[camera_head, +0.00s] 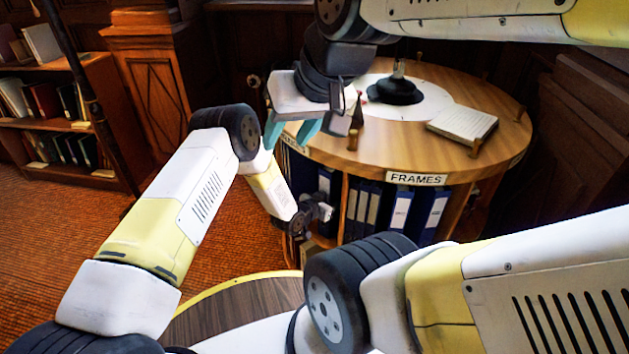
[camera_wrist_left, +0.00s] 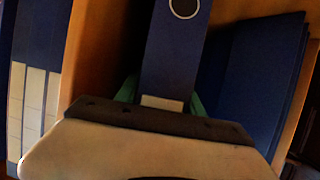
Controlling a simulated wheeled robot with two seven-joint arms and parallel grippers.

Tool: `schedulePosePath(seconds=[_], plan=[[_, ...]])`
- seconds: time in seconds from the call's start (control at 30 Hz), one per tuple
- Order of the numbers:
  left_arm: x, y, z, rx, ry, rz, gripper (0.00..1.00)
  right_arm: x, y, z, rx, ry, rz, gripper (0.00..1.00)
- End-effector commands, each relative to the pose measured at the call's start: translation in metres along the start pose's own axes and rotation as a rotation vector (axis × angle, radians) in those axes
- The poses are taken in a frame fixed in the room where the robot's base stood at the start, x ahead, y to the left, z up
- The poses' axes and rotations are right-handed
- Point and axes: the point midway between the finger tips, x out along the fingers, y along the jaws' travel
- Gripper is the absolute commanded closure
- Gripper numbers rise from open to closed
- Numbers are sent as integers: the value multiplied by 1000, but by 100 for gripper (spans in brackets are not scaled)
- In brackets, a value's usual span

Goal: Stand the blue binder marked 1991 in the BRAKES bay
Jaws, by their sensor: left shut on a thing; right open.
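My left gripper (camera_head: 322,210) is low at the side of the round table, in front of the bay left of the FRAMES bay. In the left wrist view its green fingers close on the sides of a blue binder (camera_wrist_left: 172,55) with a round finger hole and a pale label patch. No year is readable on it. My right gripper (camera_head: 293,132) has teal fingers, open and empty, above the table's left edge. It partly covers a bay sign (camera_head: 296,149), which I cannot read.
The FRAMES sign (camera_head: 416,179) hangs over blue and white-labelled binders (camera_head: 401,208). A dark blue panel or binder (camera_wrist_left: 250,80) leans right of the held one.

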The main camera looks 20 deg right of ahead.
Motion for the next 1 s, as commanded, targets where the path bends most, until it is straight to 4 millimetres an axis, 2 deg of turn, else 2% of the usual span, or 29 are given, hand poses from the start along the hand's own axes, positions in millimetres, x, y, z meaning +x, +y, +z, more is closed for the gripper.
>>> schedulePosePath(seconds=[0.27, 0.3, 0.4, 0.77, 0.87, 1.0], plan=[[1, -1, -2, 1, 6, -1, 100, 0, 0, 0, 0, 0, 0, 56], [1, -1, 0, 0, 2, -1, 51, 0, 0, 0, 0, 0, 0, 56], [1, -1, 0, 0, 2, -1, 33, 0, 0, 0, 0, 0, 0, 56], [-1, 0, -2, 1, 2, -1, 33, 0, 0, 0, 0, 0, 0, 56], [-11, -1, -2, -1, 2, -1, 33, 0, 0, 0, 0, 0, 0, 56], [-38, -2, -2, -2, 0, -2, 33, 0, 0, 0, 0, 0, 0, 56]])
